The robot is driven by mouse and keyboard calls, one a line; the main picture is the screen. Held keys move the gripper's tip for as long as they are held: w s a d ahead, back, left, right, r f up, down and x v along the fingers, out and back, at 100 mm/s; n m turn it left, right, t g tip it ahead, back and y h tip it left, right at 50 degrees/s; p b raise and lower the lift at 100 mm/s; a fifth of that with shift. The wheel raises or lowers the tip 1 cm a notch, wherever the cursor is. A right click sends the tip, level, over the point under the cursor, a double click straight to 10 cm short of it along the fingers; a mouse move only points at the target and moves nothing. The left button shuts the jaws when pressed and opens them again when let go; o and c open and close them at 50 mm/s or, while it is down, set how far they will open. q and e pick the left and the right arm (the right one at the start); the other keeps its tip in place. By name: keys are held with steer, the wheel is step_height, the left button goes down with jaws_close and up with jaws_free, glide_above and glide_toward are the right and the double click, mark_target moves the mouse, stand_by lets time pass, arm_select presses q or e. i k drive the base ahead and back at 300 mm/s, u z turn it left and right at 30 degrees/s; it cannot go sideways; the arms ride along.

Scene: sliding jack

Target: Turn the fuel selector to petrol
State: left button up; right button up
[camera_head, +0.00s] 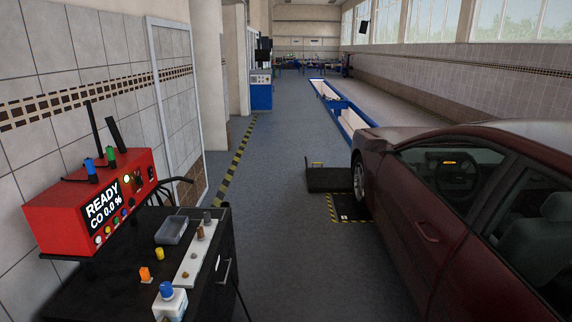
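A red analyser box (95,203) stands on the black cabinet at the left. Its dark screen (102,207) reads "READY" and "CO 0.0 %". A row of several small coloured buttons (116,220) runs below the screen. Right of the screen are small round controls, one of them pale (127,180). Which control is the fuel selector and where it points are too small to tell. Neither of my grippers is in view.
The black cabinet top (120,265) holds a grey tray (173,229), a white strip with small fittings (196,254), an orange piece (145,274), a yellow piece (159,253) and a blue-capped container (170,303). A dark red car (420,215) stands at right.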

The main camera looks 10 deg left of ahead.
mark_target(138, 180)
steer(key=z, duration=0.35)
steer(key=i, duration=3.35)
steer(key=u, duration=1.9)
steer(key=i, duration=0.95)
steer(key=u, duration=0.7)
